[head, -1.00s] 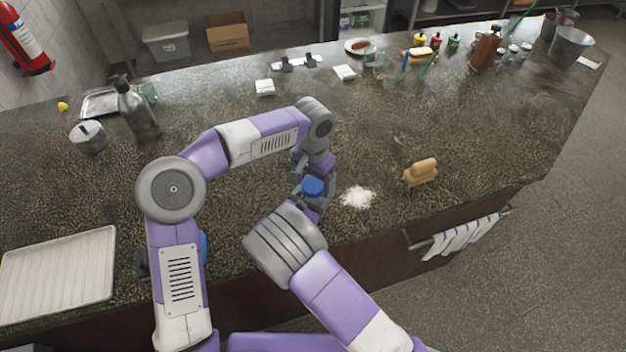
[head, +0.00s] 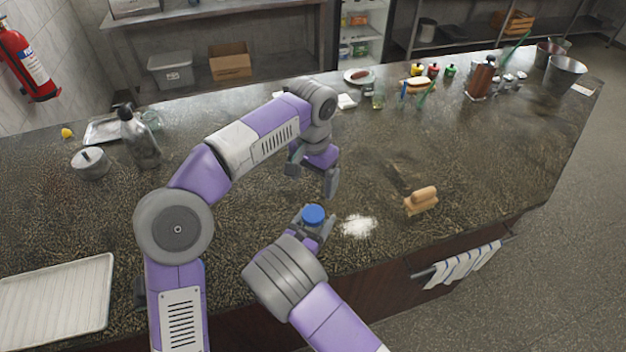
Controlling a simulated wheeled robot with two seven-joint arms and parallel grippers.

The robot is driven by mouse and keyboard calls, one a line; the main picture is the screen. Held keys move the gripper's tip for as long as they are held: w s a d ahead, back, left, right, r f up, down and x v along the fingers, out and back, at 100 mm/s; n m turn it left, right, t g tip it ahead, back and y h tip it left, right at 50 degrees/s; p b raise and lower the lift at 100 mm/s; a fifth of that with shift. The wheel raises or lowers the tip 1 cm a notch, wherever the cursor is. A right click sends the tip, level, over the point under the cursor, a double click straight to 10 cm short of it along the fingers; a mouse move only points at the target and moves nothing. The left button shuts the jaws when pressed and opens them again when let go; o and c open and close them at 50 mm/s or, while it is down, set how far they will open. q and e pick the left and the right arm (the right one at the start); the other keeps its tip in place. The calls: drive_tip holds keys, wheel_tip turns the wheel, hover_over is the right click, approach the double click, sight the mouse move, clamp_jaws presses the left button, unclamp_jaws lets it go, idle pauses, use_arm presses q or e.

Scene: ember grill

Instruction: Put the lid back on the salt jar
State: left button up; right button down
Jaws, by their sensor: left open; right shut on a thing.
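The blue lid (head: 313,214) sits level at the top of what my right gripper (head: 312,228) holds, just above its fingers. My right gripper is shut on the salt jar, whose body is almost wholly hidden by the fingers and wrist. I cannot tell how tightly the lid is seated. My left gripper (head: 311,179) is open and empty above and behind the lid, its fingers spread apart and clear of it.
Spilled white salt (head: 357,226) lies on the counter (head: 230,225) just right of the jar. A bottle (head: 139,137), a metal pot (head: 90,163) and a white tray (head: 55,300) are at left.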

unclamp_jaws()
drive_tip(key=v, duration=0.7)
drive_tip(key=shift+s+a, duration=0.1)
drive_tip(key=shift+s, duration=0.2)
